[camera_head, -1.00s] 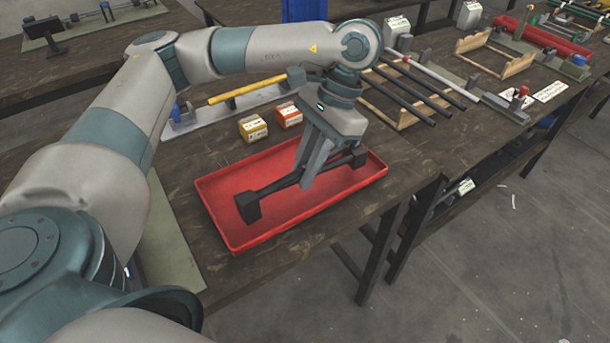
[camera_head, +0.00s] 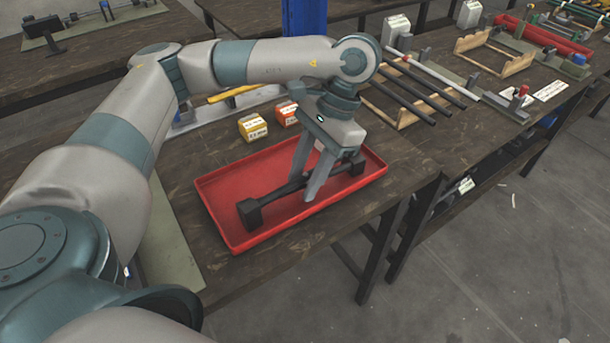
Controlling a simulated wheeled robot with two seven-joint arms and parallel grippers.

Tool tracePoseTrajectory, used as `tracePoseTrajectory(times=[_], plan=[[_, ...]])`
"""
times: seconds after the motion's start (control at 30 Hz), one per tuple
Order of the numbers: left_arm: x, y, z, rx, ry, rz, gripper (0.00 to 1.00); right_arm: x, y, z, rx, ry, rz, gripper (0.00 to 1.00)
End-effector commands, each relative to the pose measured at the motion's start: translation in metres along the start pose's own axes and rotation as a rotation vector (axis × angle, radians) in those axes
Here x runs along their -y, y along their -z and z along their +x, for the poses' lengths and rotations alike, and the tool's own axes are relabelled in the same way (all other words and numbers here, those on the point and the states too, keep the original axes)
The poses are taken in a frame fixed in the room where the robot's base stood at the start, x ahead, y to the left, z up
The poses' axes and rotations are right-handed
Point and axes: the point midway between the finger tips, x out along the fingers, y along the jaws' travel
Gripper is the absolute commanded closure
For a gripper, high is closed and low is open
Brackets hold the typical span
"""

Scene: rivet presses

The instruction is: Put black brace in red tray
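The black brace (camera_head: 275,195), a dark bar with a block at each end, lies inside the red tray (camera_head: 228,225), slanting from lower left to upper right. My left gripper (camera_head: 308,190) is over the tray at the brace's middle. Its two fingers are spread apart, with the brace's bar passing between or just beside them; contact is hard to tell. Part of the bar is hidden by the fingers. My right gripper is not in view.
A yellow box (camera_head: 252,127) and an orange box (camera_head: 287,113) stand just behind the tray. A wooden rack with dark rods (camera_head: 418,92) lies to the right. The dark tabletop (camera_head: 395,160) right of the tray is clear up to its front edge.

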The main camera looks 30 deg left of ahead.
Motion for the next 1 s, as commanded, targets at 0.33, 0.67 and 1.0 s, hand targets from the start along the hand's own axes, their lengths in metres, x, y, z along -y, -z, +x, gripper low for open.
tracePoseTrajectory(times=[0.33, 0.67, 1.0], plan=[[0.000, 0.000, -0.001, 0.000, 0.000, 0.000, 0.67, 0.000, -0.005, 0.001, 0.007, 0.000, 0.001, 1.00], [0.000, 0.000, -0.021, -0.003, 0.001, -0.001, 0.67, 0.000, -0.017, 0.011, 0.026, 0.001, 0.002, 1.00], [0.000, 0.000, -0.072, -0.003, 0.002, -0.001, 0.67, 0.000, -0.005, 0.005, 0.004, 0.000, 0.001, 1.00]])
